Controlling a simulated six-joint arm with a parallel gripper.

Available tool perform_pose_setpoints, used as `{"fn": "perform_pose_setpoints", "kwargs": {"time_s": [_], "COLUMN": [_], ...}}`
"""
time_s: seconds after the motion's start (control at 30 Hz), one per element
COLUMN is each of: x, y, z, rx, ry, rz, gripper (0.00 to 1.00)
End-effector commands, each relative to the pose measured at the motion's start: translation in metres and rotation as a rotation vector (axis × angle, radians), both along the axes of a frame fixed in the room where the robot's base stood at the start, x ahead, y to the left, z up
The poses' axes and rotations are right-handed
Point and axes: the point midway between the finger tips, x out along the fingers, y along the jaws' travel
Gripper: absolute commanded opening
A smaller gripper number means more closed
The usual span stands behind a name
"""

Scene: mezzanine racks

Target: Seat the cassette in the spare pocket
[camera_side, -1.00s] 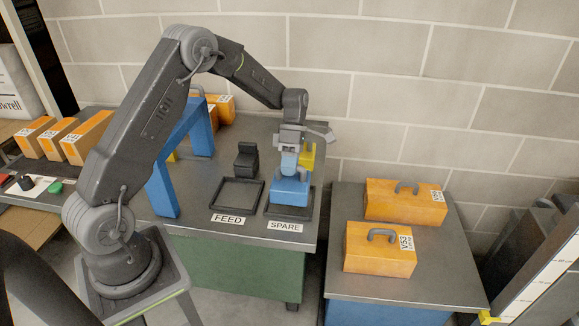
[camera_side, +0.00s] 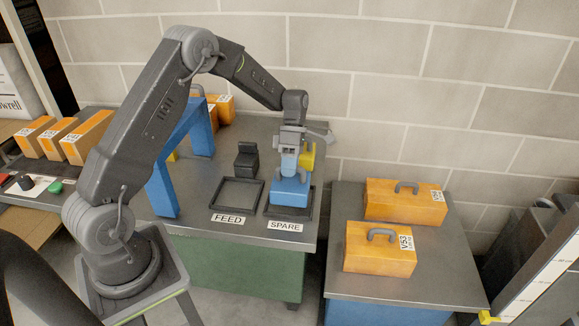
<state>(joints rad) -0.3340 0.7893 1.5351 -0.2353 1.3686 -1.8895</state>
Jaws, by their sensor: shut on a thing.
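The blue cassette (camera_side: 289,192) is upright at the spare pocket (camera_side: 275,212), a dark-rimmed frame behind the SPARE label. It sits within the rim as seen from here; I cannot tell whether its base is fully down. My gripper (camera_side: 291,174) is above the cassette and shut on its top handle. The fingertips are small and partly hidden against the blue body. The feed pocket (camera_side: 238,209), to the left behind the FEED label, is empty.
A black block-like fixture (camera_side: 247,160) stands behind the feed pocket. A blue arch (camera_side: 166,190) stands to the left. A yellow part (camera_side: 307,157) is close beside my gripper. Orange cases (camera_side: 380,249) rest on the right table, beyond a gap.

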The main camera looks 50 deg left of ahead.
Motion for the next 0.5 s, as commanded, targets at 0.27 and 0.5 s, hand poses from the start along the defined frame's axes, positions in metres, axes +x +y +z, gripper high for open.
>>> {"fn": "perform_pose_setpoints", "kwargs": {"time_s": [0.27, 0.5], "x": [0.000, 0.000], "y": [0.000, 0.000], "z": [-0.006, -0.012], "rx": [-0.001, -0.001], "ry": [-0.001, -0.001], "rz": [0.000, 0.001], "gripper": [0.00, 0.00]}}
